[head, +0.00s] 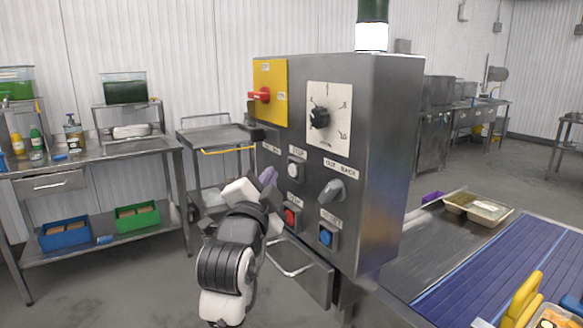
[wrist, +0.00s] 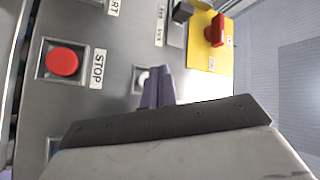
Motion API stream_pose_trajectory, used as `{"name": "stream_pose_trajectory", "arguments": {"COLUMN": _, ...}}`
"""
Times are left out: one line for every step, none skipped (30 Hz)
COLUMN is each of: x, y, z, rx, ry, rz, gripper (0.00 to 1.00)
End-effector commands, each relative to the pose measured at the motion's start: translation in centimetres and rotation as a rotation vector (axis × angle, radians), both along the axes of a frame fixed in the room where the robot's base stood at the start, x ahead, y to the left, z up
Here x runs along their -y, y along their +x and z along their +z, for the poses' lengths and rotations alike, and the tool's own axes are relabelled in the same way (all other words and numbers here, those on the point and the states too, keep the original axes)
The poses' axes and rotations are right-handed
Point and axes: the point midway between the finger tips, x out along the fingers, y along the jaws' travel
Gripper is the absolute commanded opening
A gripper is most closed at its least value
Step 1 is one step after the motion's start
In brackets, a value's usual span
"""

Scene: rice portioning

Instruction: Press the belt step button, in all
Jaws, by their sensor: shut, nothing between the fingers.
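The control box (head: 385,140) stands upright in the middle of the head view. A white round button (head: 296,169) sits on its front, under a small label that seems to read STEP. My gripper (head: 268,178) is just left of that button in the head view, with its fingers shut and empty. In the wrist view the purple fingers (wrist: 158,88) point at the panel, and a white button (wrist: 142,76) is partly hidden behind them. I cannot tell whether the fingertips touch it.
A red STOP button (wrist: 61,63), a blue button (head: 325,238), a black selector (head: 332,190), a dial (head: 320,118) and a red switch (head: 261,95) on a yellow plate share the panel. A handle (head: 290,262) juts out below. The blue belt (head: 480,285) runs at right.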

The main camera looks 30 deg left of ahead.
Motion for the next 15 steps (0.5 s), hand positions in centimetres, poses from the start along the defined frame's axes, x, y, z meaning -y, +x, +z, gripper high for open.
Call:
{"name": "stream_pose_trajectory", "arguments": {"x": 0.2, "y": 0.5, "z": 0.0, "rx": 0.000, "ry": 0.000, "rz": -0.001, "gripper": 0.00}}
{"name": "stream_pose_trajectory", "arguments": {"x": 0.3, "y": 0.7, "z": 0.0, "rx": 0.000, "ry": 0.000, "rz": -0.001, "gripper": 0.00}}
{"name": "stream_pose_trajectory", "arguments": {"x": 0.4, "y": 1.0, "z": 0.0, "rx": 0.000, "ry": 0.000, "rz": -0.001, "gripper": 0.00}}
{"name": "stream_pose_trajectory", "arguments": {"x": 0.5, "y": 1.2, "z": 0.0, "rx": -0.001, "ry": 0.000, "rz": -0.001, "gripper": 0.00}}
{"name": "stream_pose_trajectory", "arguments": {"x": 0.5, "y": 1.3, "z": 0.0, "rx": -0.001, "ry": 0.000, "rz": -0.001, "gripper": 0.00}}
{"name": "stream_pose_trajectory", "arguments": {"x": 0.6, "y": 1.5, "z": 0.0, "rx": -0.001, "ry": 0.000, "rz": -0.001, "gripper": 0.00}}
{"name": "stream_pose_trajectory", "arguments": {"x": 0.6, "y": 1.5, "z": 0.0, "rx": -0.001, "ry": 0.000, "rz": -0.001, "gripper": 0.00}}
{"name": "stream_pose_trajectory", "arguments": {"x": 0.7, "y": 1.6, "z": 0.0, "rx": -0.001, "ry": 0.000, "rz": -0.001, "gripper": 0.00}}
{"name": "stream_pose_trajectory", "arguments": {"x": 0.7, "y": 1.6, "z": 0.0, "rx": 0.000, "ry": 0.000, "rz": 0.000, "gripper": 0.00}}
{"name": "stream_pose_trajectory", "arguments": {"x": 0.7, "y": 1.7, "z": 0.0, "rx": 0.000, "ry": 0.000, "rz": 0.000, "gripper": 0.00}}
{"name": "stream_pose_trajectory", "arguments": {"x": 0.7, "y": 1.7, "z": 0.0, "rx": 0.000, "ry": 0.000, "rz": 0.000, "gripper": 0.00}}
{"name": "stream_pose_trajectory", "arguments": {"x": 0.7, "y": 1.7, "z": 0.0, "rx": 0.000, "ry": 0.000, "rz": 0.000, "gripper": 0.00}}
{"name": "stream_pose_trajectory", "arguments": {"x": 0.7, "y": 1.7, "z": 0.0, "rx": 0.000, "ry": 0.000, "rz": 0.000, "gripper": 0.00}}
{"name": "stream_pose_trajectory", "arguments": {"x": 0.7, "y": 1.7, "z": 0.0, "rx": 0.000, "ry": 0.000, "rz": 0.000, "gripper": 0.00}}
{"name": "stream_pose_trajectory", "arguments": {"x": 0.7, "y": 1.7, "z": 0.0, "rx": 0.000, "ry": 0.000, "rz": 0.000, "gripper": 0.00}}
